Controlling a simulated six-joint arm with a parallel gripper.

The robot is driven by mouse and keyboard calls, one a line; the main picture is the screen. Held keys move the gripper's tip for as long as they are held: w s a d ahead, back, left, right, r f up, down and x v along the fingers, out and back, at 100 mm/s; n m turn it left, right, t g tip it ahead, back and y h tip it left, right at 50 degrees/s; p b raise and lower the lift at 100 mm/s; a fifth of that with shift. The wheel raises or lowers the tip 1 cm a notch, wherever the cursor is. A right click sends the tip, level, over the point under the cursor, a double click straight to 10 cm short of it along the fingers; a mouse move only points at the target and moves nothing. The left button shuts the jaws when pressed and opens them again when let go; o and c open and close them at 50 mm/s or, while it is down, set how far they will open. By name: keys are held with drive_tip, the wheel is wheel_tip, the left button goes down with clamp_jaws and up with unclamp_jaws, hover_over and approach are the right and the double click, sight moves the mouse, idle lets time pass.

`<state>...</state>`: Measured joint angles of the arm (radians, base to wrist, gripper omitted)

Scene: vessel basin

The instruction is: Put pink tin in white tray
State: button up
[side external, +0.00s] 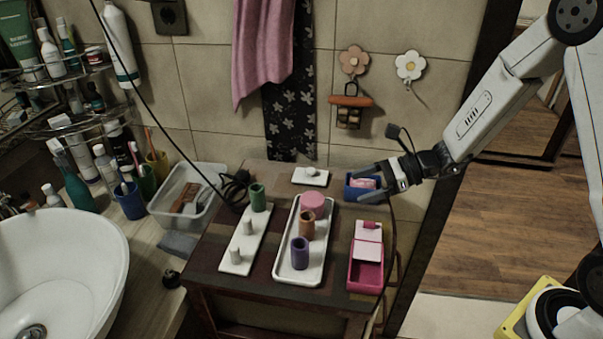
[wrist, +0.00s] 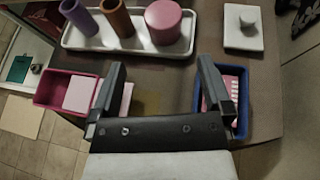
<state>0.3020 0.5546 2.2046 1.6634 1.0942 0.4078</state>
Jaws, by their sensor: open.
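The pink tin (side external: 313,202) is a short round can with a lighter pink top. It stands upright inside the long white tray (side external: 282,266), at the tray's far end, and also shows in the wrist view (wrist: 165,24). A brown cup (side external: 307,223) and a purple cup (side external: 299,252) stand in the same tray. The tray also shows in the wrist view (wrist: 80,43). My gripper (side external: 362,183) is open and empty, near the blue box to the right of the tray.
A blue box (side external: 350,190) holds a pink item. A pink box (side external: 366,274) with a raised lid stands at the front right. A white peg board (side external: 236,262) with a green cup (side external: 258,198) lies left of the tray. A small white knobbed plate (side external: 310,181) is behind.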

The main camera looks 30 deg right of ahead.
drive_tip(key=shift+s+a+n+g, duration=0.2)
drive_tip(key=shift+s+n+g, duration=0.1)
drive_tip(key=shift+s, duration=0.05)
drive_tip(key=s+n+g+h, duration=0.1)
drive_tip(key=s+n, duration=0.1)
drive_tip(key=s+a+f+n+g+h, duration=0.1)
drive_tip(key=s+n+g, duration=0.1)
drive_tip(key=s+n, duration=0.1)
drive_tip(key=s+f+n+g, duration=0.1)
drive_tip(key=s+n+g, duration=0.1)
drive_tip(key=s, duration=0.1)
drive_tip(key=shift+a+h, duration=0.35)
drive_tip(key=shift+h, duration=0.05)
drive_tip(key=s+d+r+n+h, duration=0.1)
drive_tip(key=n+h, duration=0.3)
drive_tip(key=n, duration=0.4)
drive_tip(key=s+d+n+t+h, duration=0.1)
drive_tip(key=s+d+n+h, duration=0.3)
drive_tip(key=n, duration=0.4)
drive_tip(key=shift+d+r+n, duration=0.25)
drive_tip(key=shift+r+n, duration=0.1)
drive_tip(key=shift+n, duration=0.05)
